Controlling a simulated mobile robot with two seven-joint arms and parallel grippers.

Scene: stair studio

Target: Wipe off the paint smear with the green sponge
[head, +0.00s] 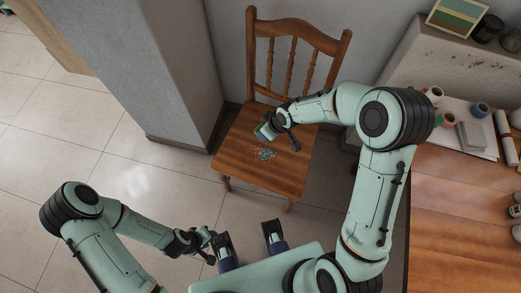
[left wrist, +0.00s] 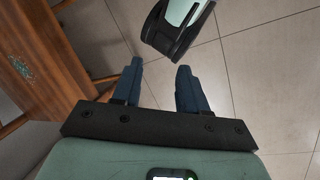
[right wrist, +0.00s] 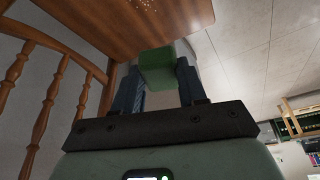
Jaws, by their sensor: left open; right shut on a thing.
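The paint smear (head: 265,154) is a patch of pale blue-green specks on the wooden chair seat (head: 232,150). It also shows at the left of the left wrist view (left wrist: 24,70) and at the top edge of the right wrist view (right wrist: 146,5). My right gripper (head: 270,127) is shut on the green sponge (right wrist: 157,68), over the seat just behind the smear. I cannot tell whether the sponge touches the seat. My left gripper (left wrist: 160,68) is open and empty, over the tiled floor in front of the chair.
The chair's slatted back (head: 298,36) rises behind the seat. A wall pillar (head: 180,70) stands to the left. A wooden table (head: 450,220) with papers, paint pots and a roll is at the right. The tiled floor (head: 60,130) at the left is clear.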

